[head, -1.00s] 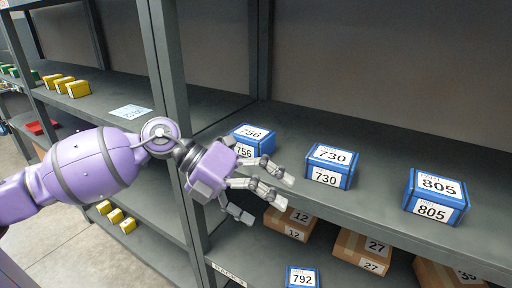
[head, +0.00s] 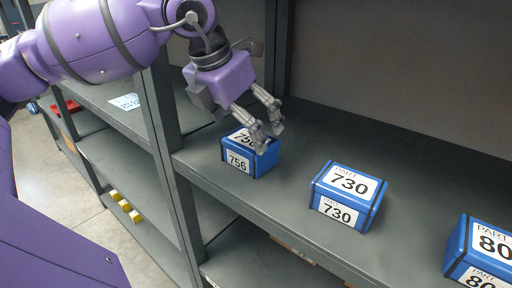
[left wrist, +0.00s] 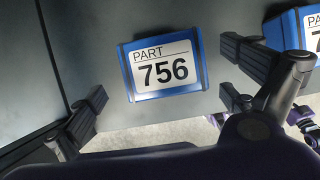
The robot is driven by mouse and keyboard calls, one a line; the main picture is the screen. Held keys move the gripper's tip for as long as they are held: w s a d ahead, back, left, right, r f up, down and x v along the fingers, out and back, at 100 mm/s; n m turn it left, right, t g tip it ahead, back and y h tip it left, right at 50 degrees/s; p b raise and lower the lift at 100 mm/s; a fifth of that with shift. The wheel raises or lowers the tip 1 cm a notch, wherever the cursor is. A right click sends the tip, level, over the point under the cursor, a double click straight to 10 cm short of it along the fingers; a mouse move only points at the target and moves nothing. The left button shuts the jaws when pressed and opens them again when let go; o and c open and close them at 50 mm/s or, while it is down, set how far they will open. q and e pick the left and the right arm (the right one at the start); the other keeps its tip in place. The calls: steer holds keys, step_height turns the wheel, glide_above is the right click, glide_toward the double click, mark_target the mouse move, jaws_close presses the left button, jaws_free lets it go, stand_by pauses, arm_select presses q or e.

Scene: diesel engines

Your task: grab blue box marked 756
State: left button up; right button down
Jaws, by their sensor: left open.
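The blue box marked 756 (head: 238,160) sits on the grey shelf near its front edge, beside a shelf post. Its white labels face up and forward. My left gripper (head: 262,138) is above the box, with its fingers pointing down and partly covering the top label in the head view. In the left wrist view, the 756 box (left wrist: 164,70) lies between the two spread fingers (left wrist: 160,92), apart from both, with its label readable. The left gripper is open and empty.
A blue box marked 730 (head: 346,194) stands to the right on the same shelf. Another blue box (head: 482,252), cut off by the frame, is farther right. The upright post (head: 160,110) is just left of the 756 box. Small yellow boxes (head: 126,206) sit lower left.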

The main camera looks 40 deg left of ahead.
mark_target(246, 140)
arm_select(q)
steer(key=shift+f, duration=0.5)
steer(key=x, duration=0.5)
steer(key=shift+s+d, duration=0.1)
steer(key=shift+d, duration=0.05)
steer(key=c, duration=1.5)
